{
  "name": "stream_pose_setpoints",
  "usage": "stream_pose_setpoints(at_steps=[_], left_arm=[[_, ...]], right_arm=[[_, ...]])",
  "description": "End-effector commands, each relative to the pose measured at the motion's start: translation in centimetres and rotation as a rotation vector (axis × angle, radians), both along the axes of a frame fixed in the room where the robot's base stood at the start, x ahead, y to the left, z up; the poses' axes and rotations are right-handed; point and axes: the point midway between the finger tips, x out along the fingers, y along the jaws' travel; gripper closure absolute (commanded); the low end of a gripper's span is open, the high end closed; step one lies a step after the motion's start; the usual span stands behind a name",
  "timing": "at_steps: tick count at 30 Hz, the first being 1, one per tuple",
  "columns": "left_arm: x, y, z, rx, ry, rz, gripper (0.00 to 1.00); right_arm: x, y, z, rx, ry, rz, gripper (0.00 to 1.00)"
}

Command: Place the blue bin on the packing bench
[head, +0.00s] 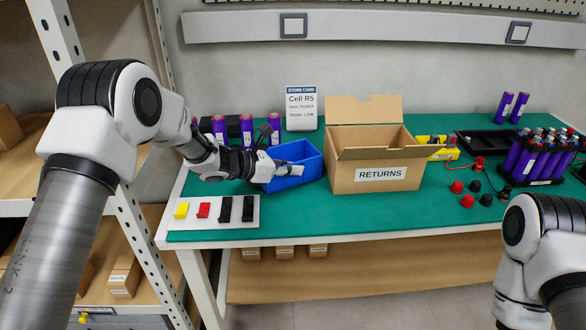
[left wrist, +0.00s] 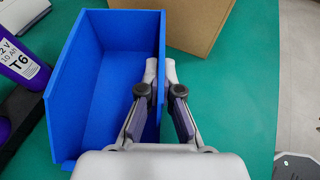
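The blue bin (head: 290,183) is upright on the green top of the packing bench (head: 285,216), left of the returns box. In the left wrist view the bin (left wrist: 92,95) looks empty. My left gripper (head: 299,170) is at the bin's near right wall. In the left wrist view its fingers (left wrist: 161,68) straddle that wall, one inside and one outside, and look closed on it. I cannot tell whether the bin's underside touches the bench. My right arm shows at the lower right, but its gripper is out of view.
The open cardboard returns box (head: 375,178) stands close right of the bin. A white board with coloured pieces (head: 213,212) lies front left. Red and black caps (head: 467,200) lie right of the box.

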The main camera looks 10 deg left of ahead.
Motion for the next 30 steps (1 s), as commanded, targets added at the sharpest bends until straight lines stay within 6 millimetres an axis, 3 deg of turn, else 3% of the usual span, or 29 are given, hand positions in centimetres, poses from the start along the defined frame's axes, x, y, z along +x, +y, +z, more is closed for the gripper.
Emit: stream_pose_setpoints(at_steps=[3, 6, 17, 30], left_arm=[[0.0, 0.0, -0.5, 0.0, 0.0, 0.0, 1.0], [0.0, 0.0, -0.3, 0.0, 0.0, 0.0, 0.69], [0.0, 0.0, 0.4, 0.0, 0.0, 0.0, 0.69], [-5.8, 7.2, 4.1, -0.004, -0.002, 0.005, 0.69]], right_arm=[[0.0, 0.0, -0.6, 0.0, 0.0, 0.0, 0.6], [0.0, 0.0, -0.4, 0.0, 0.0, 0.0, 0.6], [0.0, 0.0, 0.4, 0.0, 0.0, 0.0, 0.6], [0.0, 0.0, 0.5, 0.0, 0.0, 0.0, 0.6]])
